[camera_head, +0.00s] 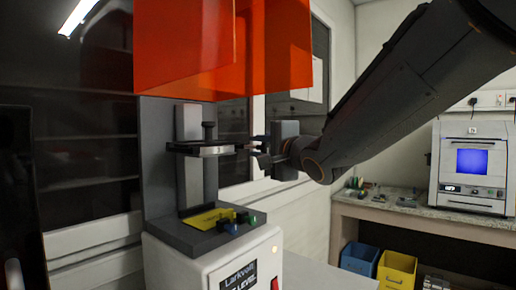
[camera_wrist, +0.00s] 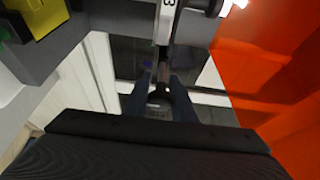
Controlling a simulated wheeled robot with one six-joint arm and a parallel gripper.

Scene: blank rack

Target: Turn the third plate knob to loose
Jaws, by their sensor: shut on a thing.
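A grey plate arm (camera_head: 205,149) sticks out from the upright column of the bench machine. In the wrist view its pale end (camera_wrist: 167,25) carries the mark 3, and a thin shaft runs from it to a small dark knob (camera_wrist: 160,93). My gripper (camera_wrist: 161,88) has its two dark fingers on either side of this knob and is shut on it. In the head view my gripper (camera_head: 260,151) reaches the plate's right end from the right, roughly level. The knob is mostly hidden there by the fingers. I cannot read its turn position.
An orange see-through hood (camera_head: 225,45) hangs above the plate, close to my gripper in the wrist view. Below, the machine's dark base holds a yellow piece (camera_head: 205,219) and small green and blue parts. A bench with an oven (camera_head: 472,165) stands at the right, bins below.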

